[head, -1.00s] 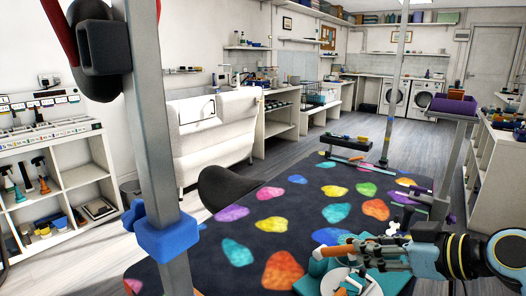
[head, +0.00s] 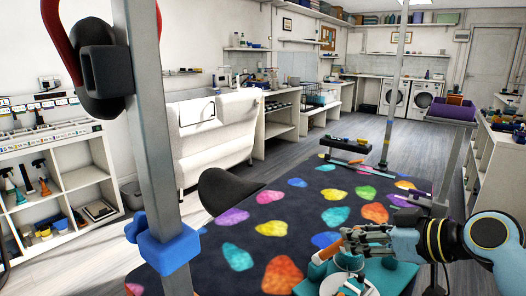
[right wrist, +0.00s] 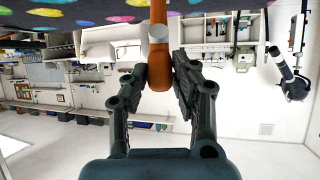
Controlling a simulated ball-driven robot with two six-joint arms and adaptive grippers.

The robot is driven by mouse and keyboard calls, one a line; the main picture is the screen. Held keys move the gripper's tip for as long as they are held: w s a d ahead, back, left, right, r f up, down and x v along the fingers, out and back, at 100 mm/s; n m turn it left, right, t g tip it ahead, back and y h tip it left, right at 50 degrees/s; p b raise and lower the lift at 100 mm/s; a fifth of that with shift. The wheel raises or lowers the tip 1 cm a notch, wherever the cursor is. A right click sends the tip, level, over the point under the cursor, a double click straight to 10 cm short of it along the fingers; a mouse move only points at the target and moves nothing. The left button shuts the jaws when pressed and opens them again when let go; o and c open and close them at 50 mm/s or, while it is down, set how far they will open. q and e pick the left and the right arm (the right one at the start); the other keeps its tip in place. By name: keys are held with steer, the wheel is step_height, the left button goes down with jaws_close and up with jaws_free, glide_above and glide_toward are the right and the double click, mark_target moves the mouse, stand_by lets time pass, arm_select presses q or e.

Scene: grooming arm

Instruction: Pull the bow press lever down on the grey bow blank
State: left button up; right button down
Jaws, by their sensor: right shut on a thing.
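The bow press (head: 398,276) is teal and stands at the near right edge of the table in the head view. Its orange lever (head: 328,253) lies at a slant, with one end under my right gripper (head: 350,240). In the right wrist view the orange lever (right wrist: 158,75) passes between the fingers of my right gripper (right wrist: 160,82), which is shut on it near its rounded end. A white round part (head: 338,284) shows at the press's front. I cannot clearly make out the grey bow blank. My left gripper is out of view.
The dark table top (head: 215,270) has many coloured paw-like patches and is mostly clear. A grey post (head: 155,130) with a blue clamp (head: 163,243) rises at its left.

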steer(key=shift+w+a+r, duration=0.2)
steer(key=shift+w+r, duration=0.1)
steer(key=shift+r, duration=0.15)
steer(key=shift+w+a+r, duration=0.3)
steer(key=shift+w+a, duration=0.1)
steer(key=shift+w, duration=0.2)
steer(key=shift+w+a+r, duration=0.25)
steer(key=shift+w+a, duration=0.2)
steer(key=shift+w, duration=0.1)
steer(key=shift+w+a+r, duration=0.3)
steer(key=shift+w+a, duration=0.1)
steer(key=shift+w, duration=0.2)
steer(key=shift+w+a+r, duration=0.1)
steer(key=shift+w+a, duration=0.55)
steer(key=shift+w, duration=0.15)
steer(key=c, duration=1)
jaws_free()
steer(key=shift+s, duration=0.1)
